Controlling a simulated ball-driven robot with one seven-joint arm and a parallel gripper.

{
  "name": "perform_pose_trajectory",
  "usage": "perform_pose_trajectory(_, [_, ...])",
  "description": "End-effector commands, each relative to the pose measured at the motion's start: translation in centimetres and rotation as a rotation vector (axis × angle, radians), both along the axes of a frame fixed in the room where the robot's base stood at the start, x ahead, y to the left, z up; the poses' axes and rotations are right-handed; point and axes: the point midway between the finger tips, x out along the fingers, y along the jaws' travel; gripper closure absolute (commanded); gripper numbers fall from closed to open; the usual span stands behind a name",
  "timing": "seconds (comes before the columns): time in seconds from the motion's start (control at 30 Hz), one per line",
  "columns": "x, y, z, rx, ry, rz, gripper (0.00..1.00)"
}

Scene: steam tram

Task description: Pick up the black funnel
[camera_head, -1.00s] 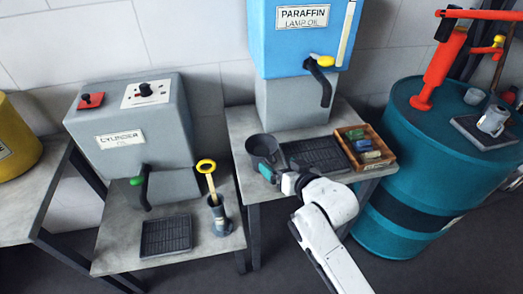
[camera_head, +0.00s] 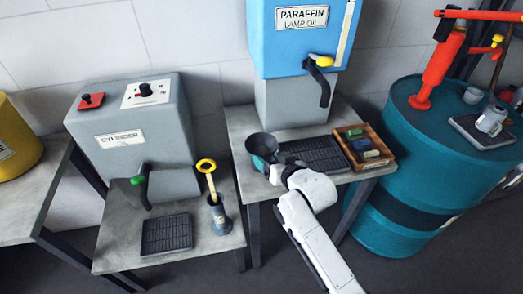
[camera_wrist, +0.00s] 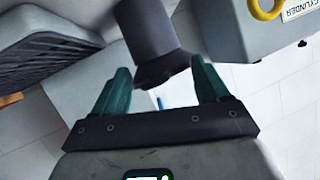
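The black funnel (camera_head: 261,143) is at the left end of the middle table, its wide round mouth facing up in the head view. My gripper (camera_head: 262,163) is right at its near side and hides part of its lower body. In the wrist view, a dark rounded part of the funnel (camera_wrist: 152,38) shows between and beyond the green fingertips. My gripper (camera_wrist: 160,72) is open there, with a visible gap at the left finger. I cannot tell whether the right finger touches the funnel.
A black drip grid (camera_head: 315,154) lies close right of the funnel, then a wooden box of small blocks (camera_head: 386,158). The blue paraffin tank (camera_head: 300,45) stands behind, with its tap above the grid. The grey cylinder tank (camera_head: 130,130) is at the left.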

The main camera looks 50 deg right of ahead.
Motion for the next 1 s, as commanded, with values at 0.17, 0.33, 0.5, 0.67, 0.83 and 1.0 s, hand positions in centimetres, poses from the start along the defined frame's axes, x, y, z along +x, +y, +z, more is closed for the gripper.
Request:
perform_pose_trajectory(0.17, [-0.02,-0.02,-0.01,0.0,0.0,-0.001,0.44])
perform_pose_trajectory(0.33, [-0.03,-0.02,-0.01,0.0,0.0,-0.001,0.6])
perform_pose_trajectory(0.5, [-0.04,-0.03,-0.01,0.0,0.0,-0.001,0.76])
perform_pose_trajectory(0.67, [-0.04,-0.03,-0.02,0.0,0.001,-0.001,0.91])
perform_pose_trajectory(0.83, [-0.03,-0.04,0.0,0.0,0.0,-0.001,1.0])
perform_pose_trajectory(1.0, [-0.03,-0.04,0.07,0.0,0.0,-0.001,1.0])
